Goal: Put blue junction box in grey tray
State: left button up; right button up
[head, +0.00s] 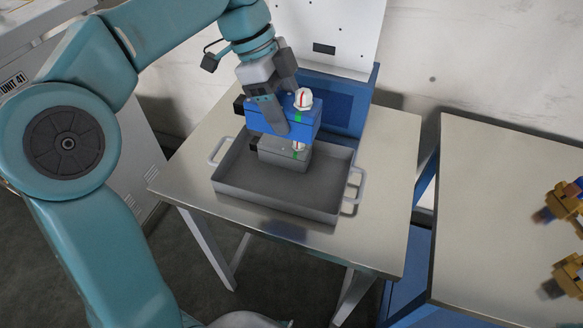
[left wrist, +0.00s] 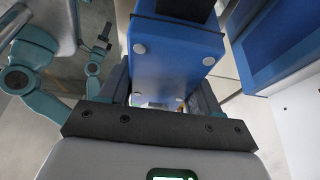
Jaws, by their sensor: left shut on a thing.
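The blue junction box (head: 305,124) has a white and red knob and a green patch. My left gripper (head: 276,118) is shut on it and holds it over the back part of the grey tray (head: 275,197). In the left wrist view the blue box (left wrist: 175,58) fills the space beyond the jaws, with pale round feet showing. A grey box (head: 284,156) with a similar knob sits in the tray, right below the blue one in the picture. I cannot tell whether the two boxes touch. My right gripper is not clearly in view.
The tray stands on a metal table (head: 385,185) and has a handle at each end. Its front part is empty. A blue dispenser (head: 347,112) with a white back panel stands behind it. A second table (head: 490,215) at the right holds yellow-brown parts (head: 567,198).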

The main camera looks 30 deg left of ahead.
pick_arm(q)
jog(key=f, duration=0.5)
jog(key=f+b, duration=0.1)
jog(key=f, duration=0.9)
jog(key=shift+s+a, duration=0.15)
jog(key=shift+s, duration=0.1)
notch_tip(320, 180, down, 5)
jog(key=shift+w+r, duration=0.1)
jog(key=shift+b, duration=0.3)
jog(key=shift+f, duration=0.2)
jog(key=o, duration=0.9)
jog(key=shift+r, duration=0.1)
jog(key=shift+r, duration=0.1)
